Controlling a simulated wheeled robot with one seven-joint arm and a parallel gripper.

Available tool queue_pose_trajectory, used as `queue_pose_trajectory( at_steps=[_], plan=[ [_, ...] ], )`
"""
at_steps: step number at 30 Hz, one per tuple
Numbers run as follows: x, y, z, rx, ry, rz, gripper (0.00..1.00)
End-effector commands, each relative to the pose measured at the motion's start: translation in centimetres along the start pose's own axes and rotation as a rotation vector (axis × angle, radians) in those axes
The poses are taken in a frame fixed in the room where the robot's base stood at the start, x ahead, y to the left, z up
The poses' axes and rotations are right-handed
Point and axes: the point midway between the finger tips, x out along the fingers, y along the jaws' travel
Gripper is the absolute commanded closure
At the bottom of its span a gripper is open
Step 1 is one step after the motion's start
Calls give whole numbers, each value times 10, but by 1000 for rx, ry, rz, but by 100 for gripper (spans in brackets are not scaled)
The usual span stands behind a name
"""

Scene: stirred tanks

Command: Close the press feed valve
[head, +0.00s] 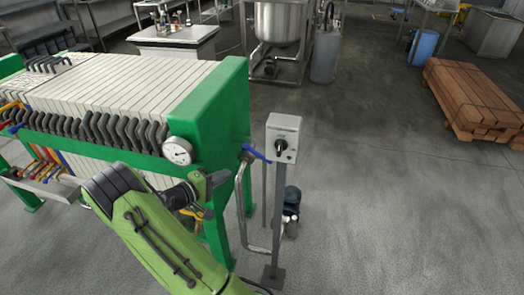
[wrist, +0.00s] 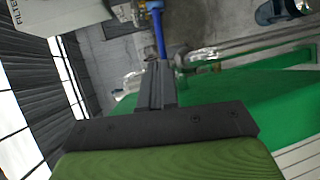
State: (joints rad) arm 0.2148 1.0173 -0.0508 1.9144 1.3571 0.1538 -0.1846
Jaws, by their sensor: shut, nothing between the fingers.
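The press feed valve has a blue lever (head: 257,153) on the grey pipe at the green end of the filter press, left of the grey switch box. In the wrist view the blue lever (wrist: 160,35) runs down from the top edge towards my fingertips. My gripper (head: 220,179) is shut and empty, beside the green end frame, a little left of and below the lever in the head view. In the wrist view my gripper (wrist: 156,75) overlaps the lever's near end; I cannot tell if they touch. My fingers partly hide the valve body.
The green filter press (head: 215,105) with a pressure gauge (head: 178,151) stands close to my arm. The switch box (head: 283,138) on its post stands just right of the lever. A wooden pallet (head: 470,95) lies far right. The floor at right is clear.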

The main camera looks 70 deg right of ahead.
Motion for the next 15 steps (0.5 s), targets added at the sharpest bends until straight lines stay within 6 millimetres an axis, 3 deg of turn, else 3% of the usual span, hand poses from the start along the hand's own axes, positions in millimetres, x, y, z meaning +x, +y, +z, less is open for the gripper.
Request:
queue_pose_trajectory(
  at_steps=[5, 15],
  plan=[
    [22, -1, 2, 1, -7, 0, 100],
    [97, -2, 2, 2, -6, 0, 100]
  ],
)
